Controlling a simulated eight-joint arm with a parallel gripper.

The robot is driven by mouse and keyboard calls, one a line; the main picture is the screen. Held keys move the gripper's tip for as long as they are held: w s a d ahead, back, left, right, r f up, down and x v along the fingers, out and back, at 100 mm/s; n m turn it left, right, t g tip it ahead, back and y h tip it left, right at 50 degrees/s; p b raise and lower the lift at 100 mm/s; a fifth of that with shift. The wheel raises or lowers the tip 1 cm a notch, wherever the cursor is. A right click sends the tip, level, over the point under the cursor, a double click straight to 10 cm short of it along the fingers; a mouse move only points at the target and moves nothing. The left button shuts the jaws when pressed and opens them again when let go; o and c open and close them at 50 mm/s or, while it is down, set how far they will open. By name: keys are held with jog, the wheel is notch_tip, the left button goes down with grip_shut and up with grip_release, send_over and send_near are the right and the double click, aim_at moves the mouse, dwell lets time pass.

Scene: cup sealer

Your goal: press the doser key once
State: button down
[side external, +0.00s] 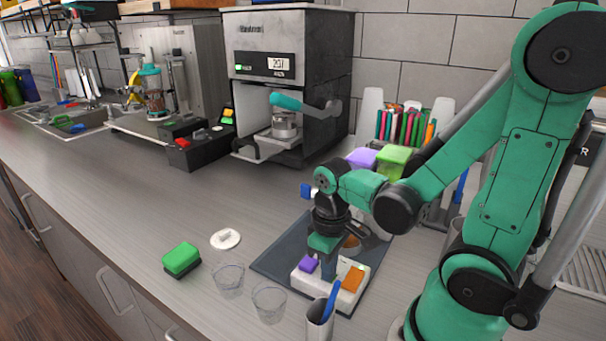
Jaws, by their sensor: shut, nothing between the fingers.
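My gripper (328,269) points straight down, shut and empty, over a white block with a purple piece (308,264) and an orange piece (352,279) on top. Its tips are between the two coloured pieces; I cannot tell whether they touch the block. The block stands on a dark mat (276,262). I cannot tell for sure which piece is the doser key. A black box with a red key (183,142) and a pale key stands farther back, left of the sealer (285,60), well away from my gripper.
Two clear cups (229,279) stand left of the mat, with a green block (181,260) and a white disc (225,239) nearby. A metal cup with a blue item (331,301) stands in front. The left counter front is clear.

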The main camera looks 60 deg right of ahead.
jog(key=shift+f, duration=0.1)
notch_tip(320, 180, up, 8)
dwell(1.0)
jog(key=shift+w, duration=0.15)
dwell(2.2)
jog(key=w+a+r+t, duration=0.2)
jog(key=w+a+t, duration=0.2)
jog(key=w+t, duration=0.2)
jog(key=shift+w+t, duration=0.25)
jog(key=shift+t, duration=0.45)
